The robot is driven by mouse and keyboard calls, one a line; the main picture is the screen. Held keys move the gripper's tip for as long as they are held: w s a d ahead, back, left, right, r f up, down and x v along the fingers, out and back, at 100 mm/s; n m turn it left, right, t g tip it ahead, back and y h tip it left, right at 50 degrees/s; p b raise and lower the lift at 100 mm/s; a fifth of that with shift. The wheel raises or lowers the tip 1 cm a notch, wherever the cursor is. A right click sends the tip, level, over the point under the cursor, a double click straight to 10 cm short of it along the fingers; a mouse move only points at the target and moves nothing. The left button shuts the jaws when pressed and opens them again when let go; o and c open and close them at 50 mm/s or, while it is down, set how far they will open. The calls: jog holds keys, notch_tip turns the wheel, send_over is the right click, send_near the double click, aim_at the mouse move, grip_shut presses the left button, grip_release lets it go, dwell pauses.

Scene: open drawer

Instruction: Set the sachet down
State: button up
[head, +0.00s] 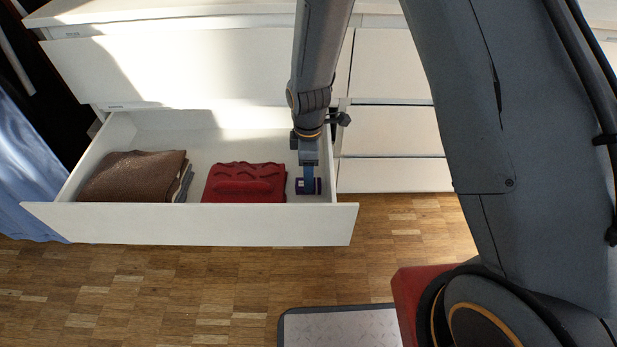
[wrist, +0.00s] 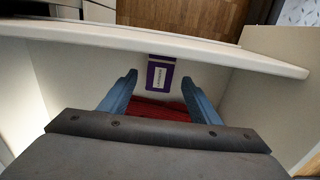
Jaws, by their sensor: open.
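The sachet (head: 301,186) is small and dark purple with a pale label. It lies in the right part of the open white drawer (head: 190,222), close to the front panel. In the wrist view the sachet (wrist: 160,74) lies on the drawer floor near the front wall, just beyond the fingertips. My gripper (head: 309,184) reaches down into the drawer above the sachet. In the wrist view my gripper (wrist: 158,80) shows two blue fingers spread apart, with nothing held between them. In the head view a finger hides part of the sachet.
A folded red cloth (head: 243,183) lies in the drawer left of the sachet. A folded brown cloth (head: 132,176) lies at the drawer's left end. The drawer's front panel and right side wall stand close around my gripper. Wooden floor (head: 180,285) is clear in front.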

jog(key=s+r+m+p, duration=0.1)
jog(key=s+r+m, duration=0.3)
jog(key=r, duration=0.7)
jog(key=s+r+m+p, duration=0.15)
jog(key=s+r, duration=0.35)
jog(key=r, duration=0.5)
jog(key=s+d+r+m, duration=0.2)
jog(key=s+r+m, duration=0.5)
jog(key=s, duration=0.6)
jog(key=shift+r+y+b, duration=0.3)
jog(key=shift+r, duration=0.1)
jog(key=d+r+m+p, duration=0.5)
jog(key=d+r+p, duration=1)
jog(key=p, duration=0.9)
jog(key=shift+s+r, duration=0.4)
jog(key=shift+r, duration=1.45)
